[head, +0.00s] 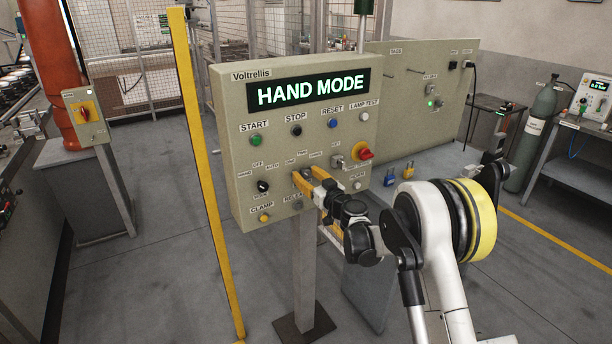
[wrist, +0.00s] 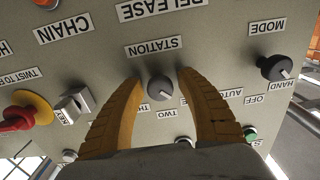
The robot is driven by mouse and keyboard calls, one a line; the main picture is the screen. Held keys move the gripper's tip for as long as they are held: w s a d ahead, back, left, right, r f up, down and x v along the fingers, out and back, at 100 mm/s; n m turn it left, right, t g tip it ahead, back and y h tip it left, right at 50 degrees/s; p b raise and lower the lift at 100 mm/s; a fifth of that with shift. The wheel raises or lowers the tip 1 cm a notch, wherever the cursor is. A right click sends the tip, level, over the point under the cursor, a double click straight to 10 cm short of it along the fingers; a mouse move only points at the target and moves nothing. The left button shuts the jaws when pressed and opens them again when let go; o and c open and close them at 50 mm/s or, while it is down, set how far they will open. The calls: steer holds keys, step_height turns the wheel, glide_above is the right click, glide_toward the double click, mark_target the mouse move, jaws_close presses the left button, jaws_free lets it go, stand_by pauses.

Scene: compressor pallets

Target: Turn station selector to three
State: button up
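The station selector (wrist: 160,88) is a dark round knob on the grey control panel, below the STATION label in the upside-down wrist view. My gripper (wrist: 153,78) has its two yellow fingers on either side of the knob, with a visible gap to each, so it is open around it. The TWO label shows beside the knob; the label next to it is partly covered by a finger. I cannot tell surely where the knob's pointer stands. In the head view my gripper (head: 304,180) reaches the panel's lower middle and mostly hides the selector.
The panel (head: 228,140) shows HAND MODE on its display (head: 308,91). The mode knob (wrist: 275,67) is beside one finger; a key switch (wrist: 75,103) and a red-and-yellow emergency switch (wrist: 25,112) are on the other side. A yellow post (head: 205,170) stands left of the panel.

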jaws_close()
steer(key=m+b, duration=0.1)
steer(key=m, duration=0.3)
steer(key=shift+m+b, duration=0.3)
steer(key=shift+m, duration=0.1)
steer(key=m+b, duration=0.1)
steer(key=m, duration=0.8)
steer(key=shift+b, duration=0.35)
steer(key=shift+m, duration=1.9)
